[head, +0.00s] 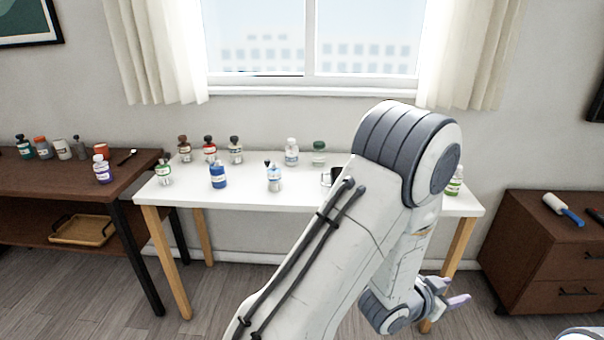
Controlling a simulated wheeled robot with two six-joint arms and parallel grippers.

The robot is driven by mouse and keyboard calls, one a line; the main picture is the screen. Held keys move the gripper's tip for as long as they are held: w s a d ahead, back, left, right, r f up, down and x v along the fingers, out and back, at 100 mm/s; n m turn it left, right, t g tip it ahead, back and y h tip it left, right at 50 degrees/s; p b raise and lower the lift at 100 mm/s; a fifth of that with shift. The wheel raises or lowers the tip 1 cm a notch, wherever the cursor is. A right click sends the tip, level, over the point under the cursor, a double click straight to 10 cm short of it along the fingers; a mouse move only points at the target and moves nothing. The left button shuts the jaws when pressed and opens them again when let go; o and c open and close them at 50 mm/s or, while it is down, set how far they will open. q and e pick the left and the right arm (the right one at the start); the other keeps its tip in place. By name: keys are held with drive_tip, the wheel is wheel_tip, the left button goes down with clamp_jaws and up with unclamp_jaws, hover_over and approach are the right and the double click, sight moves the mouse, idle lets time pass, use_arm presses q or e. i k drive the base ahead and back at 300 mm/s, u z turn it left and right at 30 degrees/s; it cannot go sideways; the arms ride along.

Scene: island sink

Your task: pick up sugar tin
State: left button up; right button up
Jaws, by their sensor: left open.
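No thing in the head view can be read for sure as the sugar tin; the labels are too small. Several small containers stand on the white table (330,199), among them a blue jar (218,176) and a white-and-blue container (274,179). A white container (62,149) and an orange-topped one (42,148) stand on the brown table at the left. My left gripper (452,293) is open and empty, low in front of the white table's right end and apart from all containers. My left arm hides part of the tabletop. My right gripper is out of view.
The brown table (85,193) at the left holds several more bottles and a dark spoon, with a wooden tray (82,230) on its lower shelf. A brown drawer cabinet (545,245) with a lint roller (563,208) stands at the right. Floor shows between the white table's legs.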

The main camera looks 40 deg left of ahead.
sight(218, 174)
drive_tip(key=z, duration=0.1)
drive_tip(key=i, duration=1.5)
drive_tip(key=u, duration=2.6)
drive_tip(key=i, duration=0.5)
drive_tip(key=z, duration=0.1)
